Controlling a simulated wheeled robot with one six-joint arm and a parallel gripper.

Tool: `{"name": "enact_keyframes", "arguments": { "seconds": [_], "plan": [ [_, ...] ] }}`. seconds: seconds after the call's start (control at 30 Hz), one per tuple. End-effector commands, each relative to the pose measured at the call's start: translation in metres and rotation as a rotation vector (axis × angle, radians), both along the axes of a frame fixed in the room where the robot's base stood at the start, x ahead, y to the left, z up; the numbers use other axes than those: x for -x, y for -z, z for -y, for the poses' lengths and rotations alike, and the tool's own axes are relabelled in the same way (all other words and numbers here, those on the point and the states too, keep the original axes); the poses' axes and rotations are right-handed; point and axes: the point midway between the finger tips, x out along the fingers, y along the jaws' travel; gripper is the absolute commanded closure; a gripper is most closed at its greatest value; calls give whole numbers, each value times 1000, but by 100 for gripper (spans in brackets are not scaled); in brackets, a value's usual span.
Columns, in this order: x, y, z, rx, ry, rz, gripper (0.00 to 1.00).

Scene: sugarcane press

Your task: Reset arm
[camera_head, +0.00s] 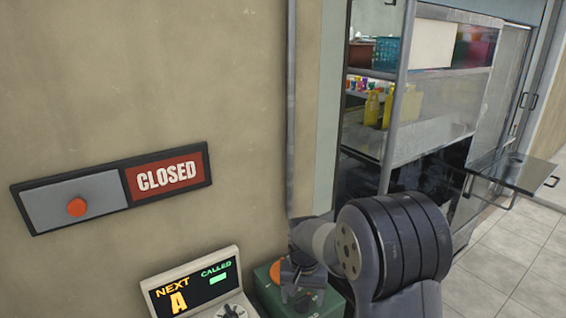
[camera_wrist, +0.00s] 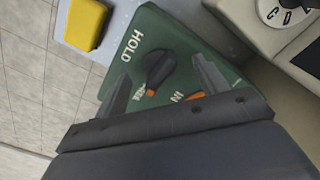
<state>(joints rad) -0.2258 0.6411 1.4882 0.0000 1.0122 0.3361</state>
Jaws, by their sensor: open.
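My arm reaches in at the lower right of the head view, and my gripper (camera_head: 302,284) is over a green box (camera_head: 262,290). In the wrist view my gripper (camera_wrist: 160,72) is open, with its two fingers apart over the green box (camera_wrist: 150,30). A dark knob or lever (camera_wrist: 160,68) on the box shows between the fingers, next to the word HOLD. I cannot tell whether the fingers touch it. Nothing is seen held. Part of the box's lettering and an orange part are hidden by my gripper.
A display panel (camera_head: 190,287) reading NEXT A and CALLED stands left of the box. A shelf cabinet (camera_head: 430,110) stands at right.

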Motion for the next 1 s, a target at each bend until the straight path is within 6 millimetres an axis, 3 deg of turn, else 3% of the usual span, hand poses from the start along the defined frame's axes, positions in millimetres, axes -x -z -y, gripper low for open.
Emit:
{"name": "enact_keyframes", "arguments": {
  "seconds": [1.0],
  "plan": [
    [0, -1, 0, 0, 815, 0, 31]
  ]
}}
